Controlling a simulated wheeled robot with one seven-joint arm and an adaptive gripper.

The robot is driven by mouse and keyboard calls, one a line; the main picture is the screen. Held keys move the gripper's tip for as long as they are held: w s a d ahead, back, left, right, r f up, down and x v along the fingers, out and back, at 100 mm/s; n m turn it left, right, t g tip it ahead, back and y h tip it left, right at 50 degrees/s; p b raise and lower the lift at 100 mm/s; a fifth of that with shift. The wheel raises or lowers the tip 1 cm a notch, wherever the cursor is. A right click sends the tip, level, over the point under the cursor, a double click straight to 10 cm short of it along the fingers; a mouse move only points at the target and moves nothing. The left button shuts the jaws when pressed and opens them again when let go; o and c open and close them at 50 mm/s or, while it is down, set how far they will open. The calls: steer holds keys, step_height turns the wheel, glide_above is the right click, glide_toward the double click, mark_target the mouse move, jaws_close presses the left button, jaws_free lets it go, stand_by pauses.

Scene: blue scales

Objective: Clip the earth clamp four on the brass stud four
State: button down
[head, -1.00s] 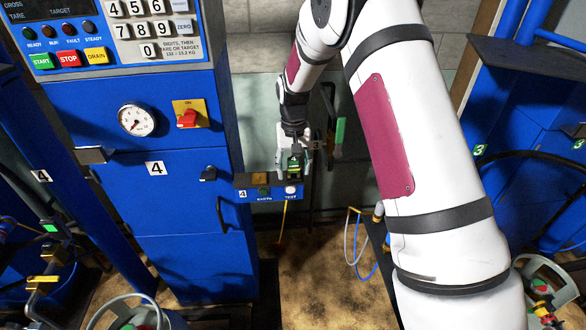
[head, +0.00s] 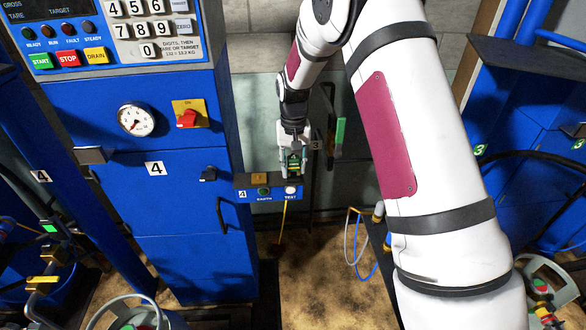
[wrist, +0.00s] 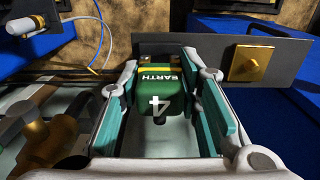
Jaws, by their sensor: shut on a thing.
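The earth clamp four (wrist: 160,102) is green, marked "EARTH 4", with a yellow band and brass-coloured jaws at its far end. My gripper (wrist: 165,110) is shut on it, a teal finger pad on each side. In the head view my gripper (head: 293,166) hangs over the small blue box, with the green clamp (head: 294,160) between its fingers. The brass stud four (wrist: 252,62) stands on a square brass base on a grey plate, right of the clamp and apart from it in the wrist view. In the head view its brass base (head: 259,179) shows just left of the gripper.
The blue box (head: 268,194) carries a "4" label, a green "EARTH" lamp and a white "TEST" button. A tall blue cabinet (head: 165,200) stands close on the left. A green-handled lever (head: 340,131) is on the right. Blue and white hoses (head: 360,245) hang lower right.

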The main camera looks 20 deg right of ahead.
mark_target(293, 157)
steer(key=shift+r, duration=2.65)
